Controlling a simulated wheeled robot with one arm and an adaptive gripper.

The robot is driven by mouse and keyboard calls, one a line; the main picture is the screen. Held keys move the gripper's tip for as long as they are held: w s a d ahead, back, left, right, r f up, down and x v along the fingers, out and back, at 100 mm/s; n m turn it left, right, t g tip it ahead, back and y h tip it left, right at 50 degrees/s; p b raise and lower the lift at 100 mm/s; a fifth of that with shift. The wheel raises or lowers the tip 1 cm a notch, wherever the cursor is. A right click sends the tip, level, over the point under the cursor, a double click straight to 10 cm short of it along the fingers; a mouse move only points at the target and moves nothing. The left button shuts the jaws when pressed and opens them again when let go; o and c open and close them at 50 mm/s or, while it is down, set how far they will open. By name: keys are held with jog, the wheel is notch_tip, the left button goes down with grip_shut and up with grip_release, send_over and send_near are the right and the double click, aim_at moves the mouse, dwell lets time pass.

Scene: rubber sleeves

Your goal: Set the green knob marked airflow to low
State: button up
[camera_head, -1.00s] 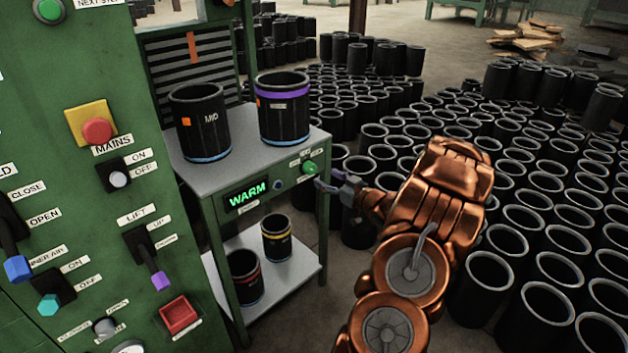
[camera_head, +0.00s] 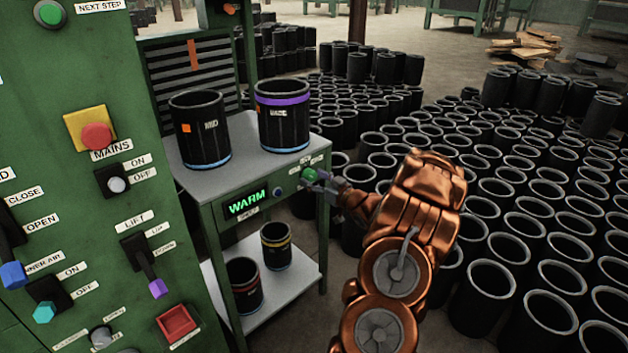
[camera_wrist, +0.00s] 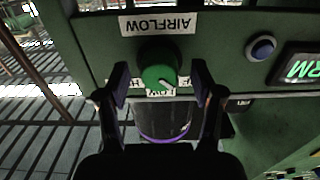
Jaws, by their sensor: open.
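The green airflow knob (camera_head: 309,175) is on the front of the grey-topped cart. In the wrist view the knob (camera_wrist: 158,70) sits below the upside-down AIRFLOW label (camera_wrist: 158,25). Its white pointer mark faces the lower right in that view. Small labels below it are partly hidden; one (camera_wrist: 160,92) seems to read LOW. My gripper (camera_wrist: 160,72) is open, with one finger on each side of the knob. I cannot tell whether either finger touches it. In the head view my gripper (camera_head: 322,182) is at the knob and partly covers it.
A blue button (camera_head: 278,192) and a lit WARM display (camera_head: 246,203) are beside the knob. Two black sleeves (camera_head: 200,135) stand on the cart top (camera_head: 240,171), two on its lower shelf. A green control panel (camera_head: 185,250) is at left; many sleeves crowd the right.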

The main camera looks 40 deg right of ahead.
jog(key=shift+w, duration=0.15)
jog(key=c, duration=1.2)
jog(key=shift+o, duration=0.2)
